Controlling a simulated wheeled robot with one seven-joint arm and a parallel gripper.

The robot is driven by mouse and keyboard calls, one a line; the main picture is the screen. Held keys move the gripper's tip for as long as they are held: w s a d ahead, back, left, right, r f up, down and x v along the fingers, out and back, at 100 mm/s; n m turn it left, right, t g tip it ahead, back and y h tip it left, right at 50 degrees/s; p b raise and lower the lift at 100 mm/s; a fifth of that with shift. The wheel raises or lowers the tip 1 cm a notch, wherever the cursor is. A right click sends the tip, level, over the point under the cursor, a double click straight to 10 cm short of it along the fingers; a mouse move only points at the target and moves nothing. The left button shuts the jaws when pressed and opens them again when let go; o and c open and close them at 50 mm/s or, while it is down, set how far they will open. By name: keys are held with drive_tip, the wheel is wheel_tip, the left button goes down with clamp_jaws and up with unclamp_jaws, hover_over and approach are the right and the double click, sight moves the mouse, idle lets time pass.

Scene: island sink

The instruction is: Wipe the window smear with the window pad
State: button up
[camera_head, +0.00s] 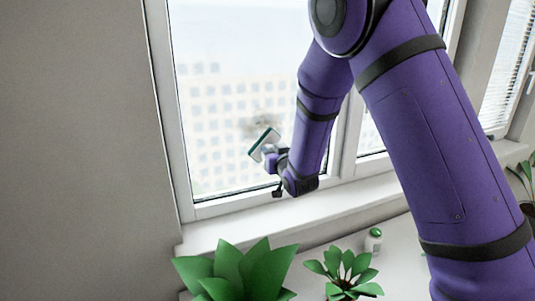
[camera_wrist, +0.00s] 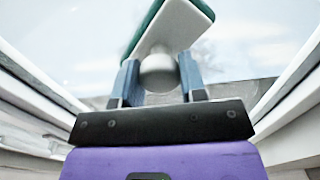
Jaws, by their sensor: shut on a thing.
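The window pad (camera_head: 263,143) is a flat block with a white body and a green face. It is tilted in front of the left window pane, and I cannot tell whether it touches the glass. My gripper (camera_head: 272,158) is shut on the pad's pale round knob; in the wrist view, the two blue-grey fingers of my gripper (camera_wrist: 158,78) stand either side of it. The pad (camera_wrist: 178,25) is also tilted in the wrist view. A faint brownish window smear (camera_head: 262,122) shows on the pane just above the pad, which may hide part of it.
The white window frame (camera_head: 170,120) and sill (camera_head: 225,229) border the pane. Below are a large green plant (camera_head: 240,272), a smaller plant (camera_head: 343,275) and a small white bottle with a green top (camera_head: 374,240). A grey wall (camera_head: 75,150) is at left.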

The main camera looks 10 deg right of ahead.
drive_tip(key=shift+w+d+r, duration=0.65)
drive_tip(key=shift+d+r, duration=0.5)
drive_tip(key=shift+d, duration=2.25)
drive_tip(key=shift+s+a+r, duration=0.6)
drive_tip(key=shift+s+a, duration=0.2)
drive_tip(key=shift+a, duration=3.5)
drive_tip(key=shift+s+a+r, duration=0.55)
drive_tip(key=shift+s+a, duration=0.25)
drive_tip(key=shift+a, duration=3.45)
drive_tip(key=w+d, duration=0.2)
drive_tip(key=d, duration=1.1)
drive_tip(key=shift+w+d, duration=0.4)
